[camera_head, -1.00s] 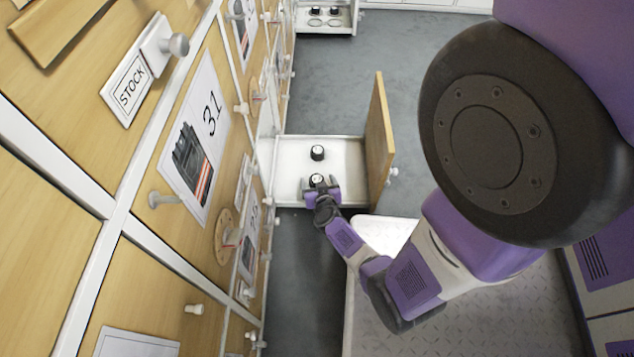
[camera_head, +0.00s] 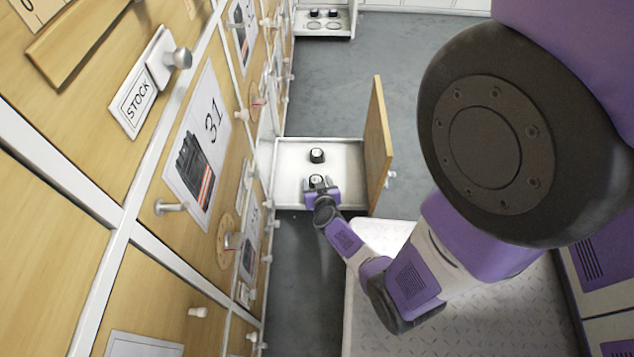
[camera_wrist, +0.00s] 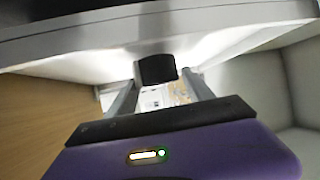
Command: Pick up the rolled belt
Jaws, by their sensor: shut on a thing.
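Two black rolled belts with pale tops show at the open drawer (camera_head: 348,183), which has a white inside. The farther belt (camera_head: 317,155) stands on the drawer floor. The nearer belt (camera_head: 316,179) is between the fingers of my gripper (camera_head: 319,184), which reaches in over the drawer's near side. In the wrist view, my gripper (camera_wrist: 158,78) is shut on this dark belt (camera_wrist: 157,68), with one finger on each side. I cannot tell whether the held belt is clear of the drawer floor.
The drawer's wooden front (camera_head: 378,145) stands at its right. Cabinet fronts with protruding knobs (camera_head: 171,207) and a STOCK label (camera_head: 137,100) line the left. Another open drawer (camera_head: 322,20) with several items is farther off. Grey floor (camera_head: 420,65) lies clear between.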

